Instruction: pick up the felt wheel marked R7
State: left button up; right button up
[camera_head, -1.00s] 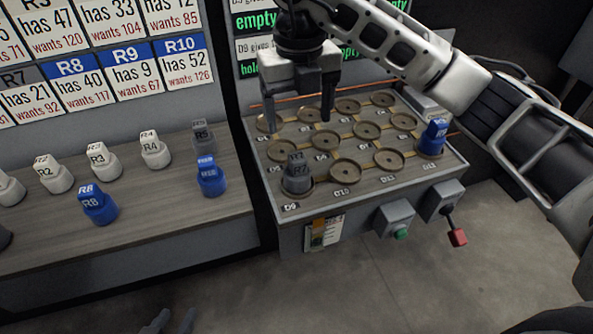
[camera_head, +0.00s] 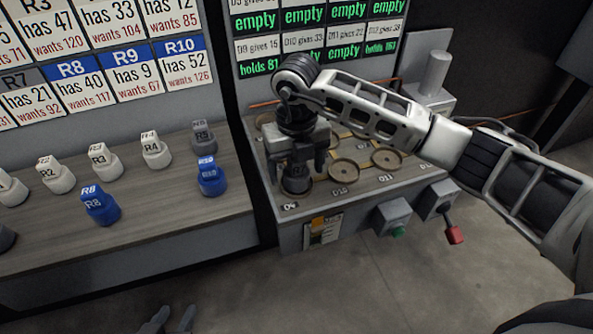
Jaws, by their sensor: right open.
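The grey felt wheel R7 (camera_head: 296,186) stands in the dish at the front left corner of the dish bench (camera_head: 370,198), by the D9 label. Its upper part and mark are hidden by my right gripper. My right gripper (camera_head: 297,170) points down over the wheel, open, with a finger on each side of it. I cannot tell whether the fingers touch it. My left gripper (camera_head: 170,322) shows only its fingertips at the bottom edge, apart and empty.
A wooden shelf (camera_head: 150,205) at left holds several white wheels, blue R8 (camera_head: 100,206), blue R10 (camera_head: 211,177) and grey R5 (camera_head: 203,137). Dishes D10 (camera_head: 344,173) and D11 (camera_head: 387,160) are empty. A red-handled lever (camera_head: 454,234) and green button (camera_head: 398,231) stick out in front.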

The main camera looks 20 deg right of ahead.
jog(key=c, duration=1.1)
jog(key=shift+c, duration=0.2)
jog(key=shift+r, duration=0.1)
